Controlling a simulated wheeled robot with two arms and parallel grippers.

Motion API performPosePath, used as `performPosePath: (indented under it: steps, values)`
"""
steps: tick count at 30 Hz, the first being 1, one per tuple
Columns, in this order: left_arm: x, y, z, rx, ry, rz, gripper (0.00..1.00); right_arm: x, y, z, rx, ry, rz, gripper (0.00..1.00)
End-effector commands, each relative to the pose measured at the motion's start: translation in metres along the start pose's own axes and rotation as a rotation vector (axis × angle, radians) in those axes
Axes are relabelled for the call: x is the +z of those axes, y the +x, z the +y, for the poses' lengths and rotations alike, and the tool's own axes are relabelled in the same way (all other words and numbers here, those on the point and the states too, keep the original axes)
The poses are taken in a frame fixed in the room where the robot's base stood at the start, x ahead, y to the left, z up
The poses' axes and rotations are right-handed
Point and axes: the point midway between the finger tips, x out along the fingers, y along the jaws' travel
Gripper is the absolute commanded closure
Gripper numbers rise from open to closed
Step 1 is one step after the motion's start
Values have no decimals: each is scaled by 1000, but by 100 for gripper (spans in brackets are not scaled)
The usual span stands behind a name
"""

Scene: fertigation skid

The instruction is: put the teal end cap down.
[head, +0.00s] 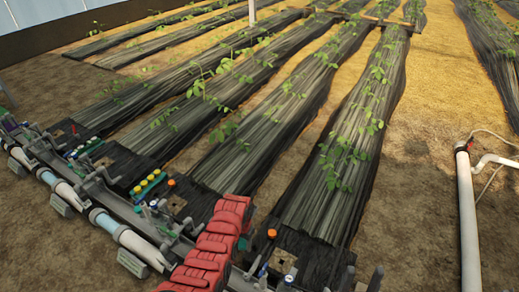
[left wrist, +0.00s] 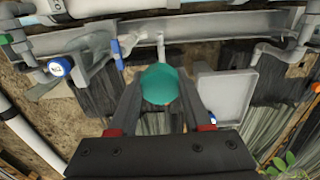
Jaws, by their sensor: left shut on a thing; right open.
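The teal end cap (left wrist: 160,84) is a rounded teal piece in the middle of the left wrist view. My left gripper (left wrist: 161,98) is shut on it, with one dark finger at each side. The cap appears held in front of the skid; I cannot tell its height over what lies below. A grey shallow tray (left wrist: 222,96) shows just to the right of the cap. In the head view a small teal patch (head: 243,243) shows beside my red arm, which hides most of that gripper. My right gripper is in neither view.
A skid of pipes and fittings (head: 125,240) runs along the lower left. A blue-capped fitting (left wrist: 60,67) and a blue handle (left wrist: 115,47) stand left of the cap. Black mulch rows with plants (head: 345,140) lie beyond. A white standpipe (head: 467,220) stands at right.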

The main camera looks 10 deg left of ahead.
Motion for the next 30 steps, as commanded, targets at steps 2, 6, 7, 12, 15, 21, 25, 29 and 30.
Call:
performPosePath:
  steps: [2, 6, 7, 12, 15, 21, 25, 29, 30]
  values:
    - [0, 0, 0, 0, 0, 0, 100, 0, 0, 0, 0, 0, 0, 50]
    - [-6, -13, -14, -3, -5, 1, 100, 0, 0, 0, 0, 0, 0, 50]
    - [-8, -19, -19, -2, -7, 1, 100, 0, 0, 0, 0, 0, 0, 50]
    - [-31, -79, -62, -5, -41, 7, 100, 0, 0, 0, 0, 0, 0, 50]
    - [-43, -121, -80, -2, -74, 5, 100, 0, 0, 0, 0, 0, 0, 50]
    - [-53, -181, -97, 3, -136, 2, 100, 0, 0, 0, 0, 0, 0, 50]
    - [-59, -221, -103, 2, -179, 6, 100, 0, 0, 0, 0, 0, 0, 50]
    - [-63, -279, -99, 3, -246, 8, 100, 0, 0, 0, 0, 0, 0, 50]
    - [-62, -294, -96, 5, -268, 5, 100, 0, 0, 0, 0, 0, 0, 50]
